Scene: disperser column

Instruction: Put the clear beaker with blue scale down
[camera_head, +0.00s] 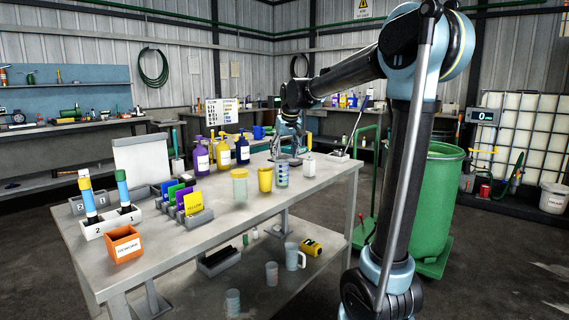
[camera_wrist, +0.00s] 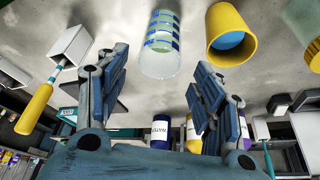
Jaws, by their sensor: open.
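The clear beaker with blue scale (camera_head: 281,175) stands upright on the table, to the right of a yellow cup (camera_head: 265,179). In the wrist view the beaker (camera_wrist: 160,48) is at the top, beyond the fingertips and apart from them, with the yellow cup (camera_wrist: 231,35) beside it; blue shows inside the cup. My gripper (camera_head: 287,148) is just behind the beaker in the head view. Its fingers (camera_wrist: 160,78) are spread wide in the wrist view, with nothing between them.
A yellow-lidded jar (camera_head: 239,186) stands left of the cup. Purple and yellow pump bottles (camera_head: 223,152) stand behind. Card holders (camera_head: 195,218) and an orange box (camera_head: 123,243) fill the left. The front right tabletop is clear.

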